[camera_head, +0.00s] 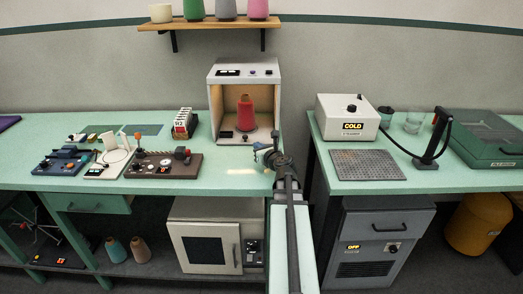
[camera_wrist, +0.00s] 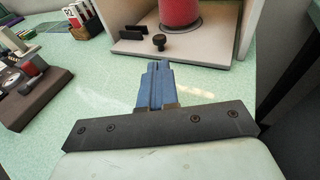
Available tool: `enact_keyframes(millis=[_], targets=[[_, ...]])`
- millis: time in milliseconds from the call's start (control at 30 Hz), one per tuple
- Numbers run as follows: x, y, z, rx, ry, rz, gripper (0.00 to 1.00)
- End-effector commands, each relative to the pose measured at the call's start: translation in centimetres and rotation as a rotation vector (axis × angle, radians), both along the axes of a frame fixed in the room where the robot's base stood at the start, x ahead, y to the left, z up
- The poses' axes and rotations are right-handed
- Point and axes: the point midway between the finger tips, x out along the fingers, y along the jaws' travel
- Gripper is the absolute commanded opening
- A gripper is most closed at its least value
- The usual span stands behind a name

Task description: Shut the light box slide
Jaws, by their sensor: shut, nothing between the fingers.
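The light box (camera_head: 215,72) is a pale open-fronted cabinet at the back of the green bench, with a lit, warm-coloured inside. Its slide (camera_head: 229,139) is a pale plate at the bottom of the opening; it also shows in the wrist view (camera_wrist: 190,53). The slide carries a black knob (camera_wrist: 160,41) near its front edge. A red cone (camera_wrist: 180,10) stands on it. How far the slide sticks out is hard to tell. My gripper (camera_head: 258,150) is shut and empty in front of the slide; its blue fingers (camera_wrist: 157,68) point towards the knob, apart from it.
Two black brackets (camera_wrist: 142,37) are beside the knob. A brown control panel (camera_head: 163,166) and a card rack (camera_head: 184,123) are to the left on the bench. A gap separates this bench from the right bench with the cold box (camera_head: 345,108). Bench between gripper and slide looks clear.

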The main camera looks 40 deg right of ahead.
Motion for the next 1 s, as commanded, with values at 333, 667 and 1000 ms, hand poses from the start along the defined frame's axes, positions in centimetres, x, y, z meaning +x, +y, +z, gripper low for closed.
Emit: enact_keyframes(millis=[333,667,1000], targets=[[5.9,-1.9,-1.2,0.000,0.001,0.003,0.00],[8.3,-2.7,-1.6,-0.001,0.000,0.001,0.00],[8.4,-2.7,-1.7,-0.002,0.001,0.001,0.00]])
